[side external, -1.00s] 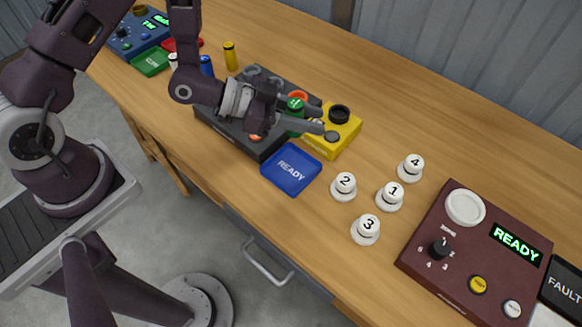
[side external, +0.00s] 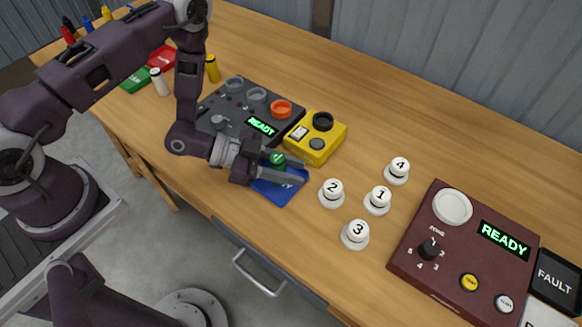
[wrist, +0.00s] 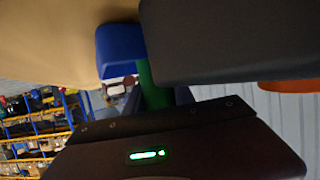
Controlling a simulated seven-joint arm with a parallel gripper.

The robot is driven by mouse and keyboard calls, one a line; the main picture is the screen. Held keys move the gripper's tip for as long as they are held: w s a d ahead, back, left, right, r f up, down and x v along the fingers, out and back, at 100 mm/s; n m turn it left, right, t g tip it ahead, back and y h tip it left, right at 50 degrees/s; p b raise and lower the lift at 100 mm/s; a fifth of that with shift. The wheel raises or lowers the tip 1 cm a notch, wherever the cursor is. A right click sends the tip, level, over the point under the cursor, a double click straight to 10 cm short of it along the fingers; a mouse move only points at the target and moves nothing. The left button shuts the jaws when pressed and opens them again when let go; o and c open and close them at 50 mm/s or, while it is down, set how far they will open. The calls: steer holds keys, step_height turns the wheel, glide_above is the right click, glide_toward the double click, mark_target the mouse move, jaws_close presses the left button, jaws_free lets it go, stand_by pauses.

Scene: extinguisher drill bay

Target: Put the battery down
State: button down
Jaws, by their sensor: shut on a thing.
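The green battery (side external: 277,159) stands roughly upright between the fingers of my gripper (side external: 297,173), which is shut on it. In the side view its top shows above the fingers and its lower part is hidden. Gripper and battery are over the blue READY tray (side external: 283,197), which the fingers partly cover. I cannot tell whether the battery touches the tray. In the wrist view the green battery (wrist: 153,92) shows as a strip beside the blue tray (wrist: 120,50).
The dark console (side external: 232,100) and the yellow box (side external: 318,150) stand just behind my gripper. Numbered white knobs (side external: 332,188) stand to the right, before a maroon panel (side external: 410,250). A yellow battery (side external: 212,69) and a white one (side external: 160,83) stand far left.

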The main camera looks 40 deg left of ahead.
steer(key=c, duration=1.1)
jaws_free()
steer(key=shift+o, duration=0.2)
